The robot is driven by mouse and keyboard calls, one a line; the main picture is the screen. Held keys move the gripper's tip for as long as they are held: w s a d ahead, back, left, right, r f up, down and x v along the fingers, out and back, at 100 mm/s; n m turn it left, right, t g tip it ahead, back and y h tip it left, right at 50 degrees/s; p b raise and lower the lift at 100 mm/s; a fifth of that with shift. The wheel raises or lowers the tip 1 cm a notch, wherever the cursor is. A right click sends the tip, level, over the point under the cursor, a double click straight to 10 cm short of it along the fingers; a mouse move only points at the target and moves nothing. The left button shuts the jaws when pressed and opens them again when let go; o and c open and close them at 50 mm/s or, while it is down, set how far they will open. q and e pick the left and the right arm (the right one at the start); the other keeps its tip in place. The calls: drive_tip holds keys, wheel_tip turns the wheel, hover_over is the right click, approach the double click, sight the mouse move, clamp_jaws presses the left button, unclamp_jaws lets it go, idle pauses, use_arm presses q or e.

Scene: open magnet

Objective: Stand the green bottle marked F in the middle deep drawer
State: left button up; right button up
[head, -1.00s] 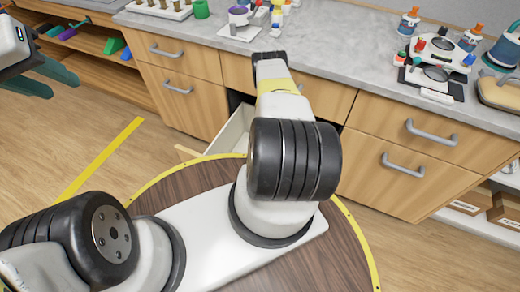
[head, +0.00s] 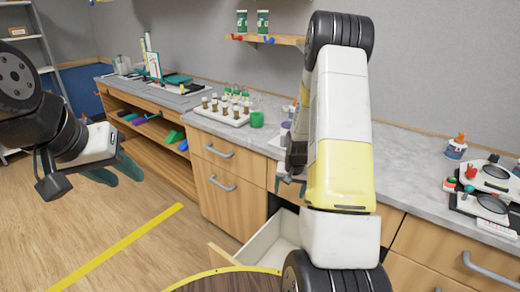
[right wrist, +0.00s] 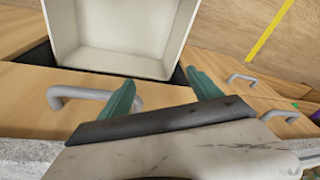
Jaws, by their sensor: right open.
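Two green bottles with white labels stand on the wall shelf, a left one (head: 242,21) and a right one (head: 263,21); I cannot read their letters. The deep drawer (head: 268,246) below the counter is pulled open. In the right wrist view the drawer's pale inside (right wrist: 118,28) looks empty where it shows. My right gripper (right wrist: 162,92) is open and empty, its teal fingers apart near the drawer's front or back edge. In the head view my right arm mostly hides it. My left gripper (head: 117,171) is open and empty over the floor at the left.
The counter (head: 395,160) holds a white rack of vials (head: 228,108), a green cup (head: 257,119) and, at the right, a two-dish device (head: 490,190). Closed drawers with grey handles flank the open one. The floor at left is clear.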

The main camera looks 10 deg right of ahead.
drive_tip(key=s+a+r+n+t, duration=0.1)
drive_tip(key=s+a+r, duration=0.2)
drive_tip(key=r, duration=0.5)
drive_tip(key=s+a+r+n+y, duration=0.1)
drive_tip(key=s+a+r, duration=0.15)
drive_tip(key=r, duration=0.55)
drive_tip(key=s+a+r+t, duration=0.1)
drive_tip(key=s+a+r, duration=0.15)
drive_tip(key=r, duration=0.45)
drive_tip(key=s+a+r+n, duration=0.1)
drive_tip(key=s+a+r, duration=0.1)
drive_tip(key=s, duration=0.3)
drive_tip(key=s+a+r+n+t+y, duration=0.1)
drive_tip(key=s+a+r, duration=0.1)
drive_tip(key=s+r, duration=0.3)
drive_tip(key=s+a+r+n, duration=0.1)
drive_tip(key=s+a+r, duration=0.2)
drive_tip(key=s, duration=0.3)
drive_tip(key=shift+s+r, duration=0.2)
drive_tip(key=shift+s, duration=0.2)
drive_tip(key=shift+d, duration=0.1)
